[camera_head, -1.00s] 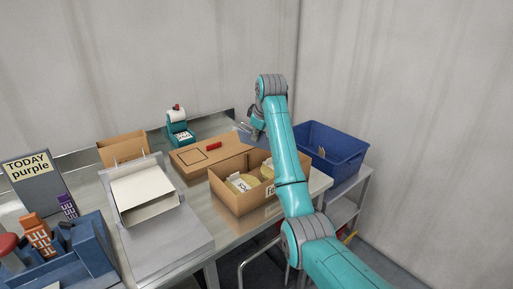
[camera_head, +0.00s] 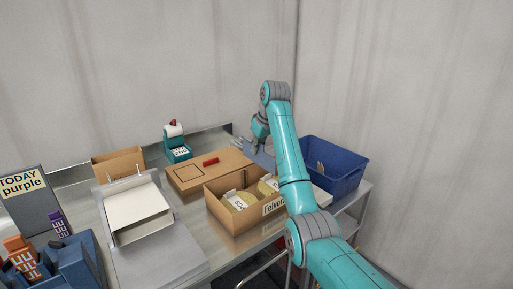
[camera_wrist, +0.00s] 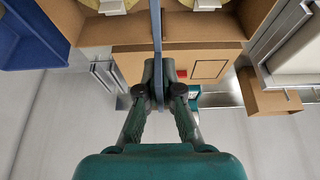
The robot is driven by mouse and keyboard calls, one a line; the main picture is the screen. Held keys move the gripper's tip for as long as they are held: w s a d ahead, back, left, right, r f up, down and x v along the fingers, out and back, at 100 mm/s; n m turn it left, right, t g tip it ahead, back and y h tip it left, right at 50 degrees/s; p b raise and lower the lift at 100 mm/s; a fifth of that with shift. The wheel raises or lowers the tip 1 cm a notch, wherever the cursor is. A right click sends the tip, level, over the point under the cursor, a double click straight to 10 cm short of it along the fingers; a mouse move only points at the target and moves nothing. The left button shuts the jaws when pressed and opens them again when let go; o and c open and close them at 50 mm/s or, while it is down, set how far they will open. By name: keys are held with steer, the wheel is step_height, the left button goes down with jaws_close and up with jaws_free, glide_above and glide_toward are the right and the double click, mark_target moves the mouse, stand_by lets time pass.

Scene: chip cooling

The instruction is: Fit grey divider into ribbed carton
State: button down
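The open brown carton (camera_head: 222,212) stands on the metal table with yellow round packs and white labels inside. Small pale pieces show at its inner walls. My gripper (camera_head: 257,146) is behind the carton's far side, partly hidden by my arm. In the wrist view my gripper (camera_wrist: 158,98) is shut on the thin grey-blue divider (camera_wrist: 156,28). The divider appears edge-on, reaching across the carton wall (camera_wrist: 110,32) between two yellow packs. It also shows in the head view (camera_head: 264,158), behind the carton. Its lower end is out of sight, so contact with the carton cannot be told.
A flat brown box (camera_head: 190,177) with a red item (camera_head: 211,161) lies behind the carton. A blue bin (camera_head: 345,170) stands right. A white open box (camera_head: 140,215), a teal label printer (camera_head: 177,145) and a blue rack (camera_head: 75,262) are left.

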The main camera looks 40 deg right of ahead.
mark_target(257, 163)
steer(key=shift+f, duration=0.15)
steer(key=shift+f, duration=2.8)
steer(key=shift+f, duration=5.05)
steer(key=c, duration=1.2)
jaws_free()
steer(key=shift+c, duration=0.2)
